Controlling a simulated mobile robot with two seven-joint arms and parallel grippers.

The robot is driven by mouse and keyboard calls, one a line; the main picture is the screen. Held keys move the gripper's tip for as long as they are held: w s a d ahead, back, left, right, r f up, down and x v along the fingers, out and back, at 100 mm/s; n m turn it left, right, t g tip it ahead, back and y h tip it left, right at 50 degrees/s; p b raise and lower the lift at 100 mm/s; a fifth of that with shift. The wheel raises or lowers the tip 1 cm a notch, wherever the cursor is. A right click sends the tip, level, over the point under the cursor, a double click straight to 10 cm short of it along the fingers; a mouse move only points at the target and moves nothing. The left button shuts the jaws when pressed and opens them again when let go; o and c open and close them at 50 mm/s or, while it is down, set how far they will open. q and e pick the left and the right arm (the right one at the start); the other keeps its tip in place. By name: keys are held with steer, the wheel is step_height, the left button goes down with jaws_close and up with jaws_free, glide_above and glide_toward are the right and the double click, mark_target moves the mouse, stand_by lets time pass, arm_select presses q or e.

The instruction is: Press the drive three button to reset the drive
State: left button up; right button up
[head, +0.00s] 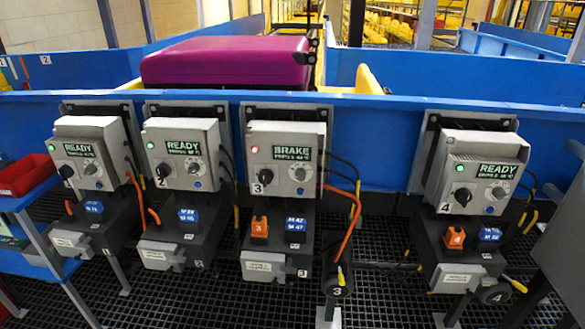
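Drive three (287,130) is the third grey box from the left, mounted on the front of the blue conveyor wall. Its display (292,151) reads BRAKE, and a red light (254,149) glows beside it. Below the display are a black knob (265,176) and a grey dial (300,174). A small blue button (300,191) sits under the dial, and nothing covers it. Neither of my grippers is in view.
Drives one (88,128), two (182,131) and four (487,150) all read READY. A purple suitcase (225,62) is behind the blue wall (385,135). A red bin (24,174) stands at left. Orange cables hang beside the boxes. The floor is dark grating (385,300).

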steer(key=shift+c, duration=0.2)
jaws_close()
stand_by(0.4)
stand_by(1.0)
